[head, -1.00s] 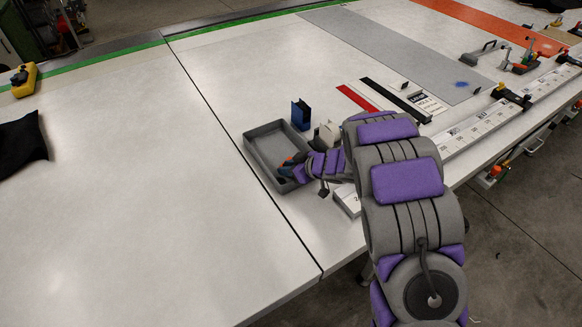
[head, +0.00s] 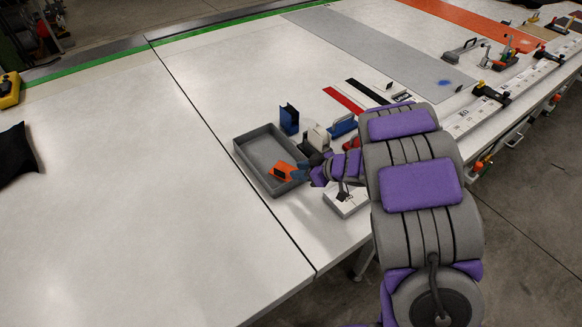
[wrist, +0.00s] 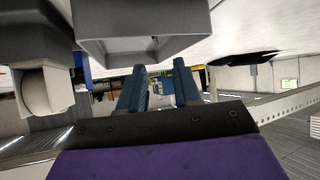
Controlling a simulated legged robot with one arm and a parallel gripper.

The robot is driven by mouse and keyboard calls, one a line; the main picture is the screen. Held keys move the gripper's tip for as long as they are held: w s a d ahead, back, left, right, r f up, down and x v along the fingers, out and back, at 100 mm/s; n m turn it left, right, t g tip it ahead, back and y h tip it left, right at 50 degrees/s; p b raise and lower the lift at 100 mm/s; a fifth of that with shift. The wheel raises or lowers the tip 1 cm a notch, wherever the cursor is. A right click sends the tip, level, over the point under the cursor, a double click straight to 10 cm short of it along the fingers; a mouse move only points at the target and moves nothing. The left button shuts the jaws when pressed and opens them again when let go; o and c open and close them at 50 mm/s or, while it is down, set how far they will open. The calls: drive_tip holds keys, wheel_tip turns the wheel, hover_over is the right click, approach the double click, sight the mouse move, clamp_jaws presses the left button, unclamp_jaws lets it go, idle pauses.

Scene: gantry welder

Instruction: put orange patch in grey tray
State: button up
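The grey tray (head: 252,166) stands on the white table, left of my arm. The orange patch (head: 282,171), which shows a dark part, is inside the tray near its front right end. It looks tilted; whether it lies flat cannot be told. My gripper (head: 304,168) is at the tray's right edge, just right of the patch. In the wrist view my gripper's blue fingers (wrist: 160,84) stand apart with nothing between them. The tray (wrist: 145,45) shows above the fingertips there, and the patch is not visible.
A blue holder (head: 289,119) stands behind the tray. A white object (head: 318,137) and a blue-handled tool (head: 343,125) are right of it. A white box (head: 346,200) is beneath my forearm. Red (head: 343,100) and black strips lie farther back.

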drive_tip(key=shift+v, duration=0.8)
drive_tip(key=w+d+r+m+t+h, duration=0.4)
drive_tip(key=d+r+h, duration=0.45)
drive_tip(key=d, duration=0.45)
drive_tip(key=s+d+r+m+g+h, duration=0.2)
drive_tip(key=s+d+r+m+h, duration=0.2)
drive_tip(key=s+d+r, duration=0.35)
drive_tip(key=s+f+m+g, duration=0.1)
drive_tip(key=s+m+g, duration=0.25)
drive_tip(key=s, duration=1.25)
drive_tip(key=s+a+g+y, duration=0.1)
drive_tip(key=s+a+g, duration=0.1)
drive_tip(key=s, duration=0.5)
drive_tip(key=s+a+g+y, duration=0.1)
drive_tip(key=s+a+g, duration=0.1)
drive_tip(key=s+a, duration=0.3)
drive_tip(key=s+a+f+g+y, duration=0.1)
drive_tip(key=s+a, duration=0.3)
drive_tip(key=s, duration=0.5)
drive_tip(key=shift+s+g, duration=0.25)
drive_tip(key=shift+g, duration=0.5)
